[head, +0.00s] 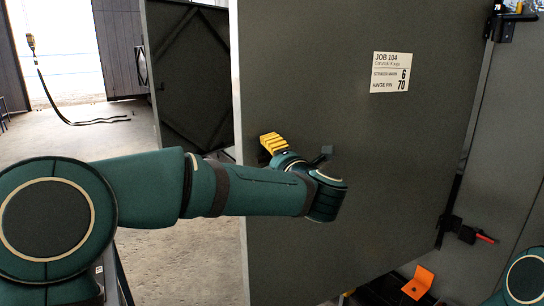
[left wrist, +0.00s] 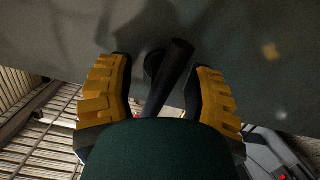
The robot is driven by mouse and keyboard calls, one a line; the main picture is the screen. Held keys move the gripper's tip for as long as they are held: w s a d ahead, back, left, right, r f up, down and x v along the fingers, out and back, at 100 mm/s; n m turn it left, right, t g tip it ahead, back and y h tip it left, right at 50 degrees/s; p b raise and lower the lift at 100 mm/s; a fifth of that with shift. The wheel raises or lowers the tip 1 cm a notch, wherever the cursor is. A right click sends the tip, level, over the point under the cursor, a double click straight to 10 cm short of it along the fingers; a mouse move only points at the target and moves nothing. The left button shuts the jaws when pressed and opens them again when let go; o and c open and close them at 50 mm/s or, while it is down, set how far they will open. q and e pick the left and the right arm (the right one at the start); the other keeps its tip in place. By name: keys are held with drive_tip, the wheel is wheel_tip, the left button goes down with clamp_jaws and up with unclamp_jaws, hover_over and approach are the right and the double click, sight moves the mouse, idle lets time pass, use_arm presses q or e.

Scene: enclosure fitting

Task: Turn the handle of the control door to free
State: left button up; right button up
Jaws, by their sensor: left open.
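A large dark grey door (head: 345,220) with a white JOB 104 label (head: 390,72) fills the middle and right of the head view; I take it for the control door. My left gripper (head: 273,143) is at the door's left part, its yellow finger showing past my wrist. In the left wrist view, my left gripper (left wrist: 160,70) is open, with a finger on each side of a black lever handle (left wrist: 174,70). The handle slants up to the right, and a round black part sits beside it. Contact with the fingers cannot be told. My right gripper is out of view.
Black hinge-like fittings sit at the door's right edge, the lower one with a red-tipped pin (head: 484,238). An orange bracket (head: 418,283) lies low at the right. Another dark door panel (head: 190,75) stands behind. Open concrete floor (head: 85,140) lies to the left.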

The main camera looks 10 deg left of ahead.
use_arm(q)
drive_tip(key=shift+d, duration=0.1)
drive_tip(key=v, duration=1.1)
drive_tip(key=shift+s+d, duration=0.15)
drive_tip(key=shift+s, duration=0.25)
drive_tip(key=w+f+m+h, duration=0.25)
drive_tip(key=f+m, duration=0.25)
drive_tip(key=f, duration=0.5)
drive_tip(key=w+f+m+g+h, duration=0.1)
drive_tip(key=f+m+h, duration=0.4)
drive_tip(key=f, duration=0.5)
drive_tip(key=w+f+m+h, duration=0.25)
drive_tip(key=f+m, duration=0.35)
drive_tip(key=f, duration=0.4)
drive_tip(key=s+a+f+m+g+h, duration=0.1)
drive_tip(key=s+f+m+g+h, duration=0.15)
drive_tip(key=s+f, duration=0.35)
drive_tip(key=s+a+f+m+g+h, duration=0.1)
drive_tip(key=s+f+m+g, duration=0.2)
drive_tip(key=f, duration=0.6)
drive_tip(key=s+a+f+m+g+h, duration=0.1)
drive_tip(key=s+f+m+g, duration=0.3)
drive_tip(key=s+f, duration=0.5)
drive_tip(key=s+a+g, duration=0.1)
drive_tip(key=s+g, duration=0.1)
drive_tip(key=s, duration=0.4)
drive_tip(key=shift+s+g, duration=0.35)
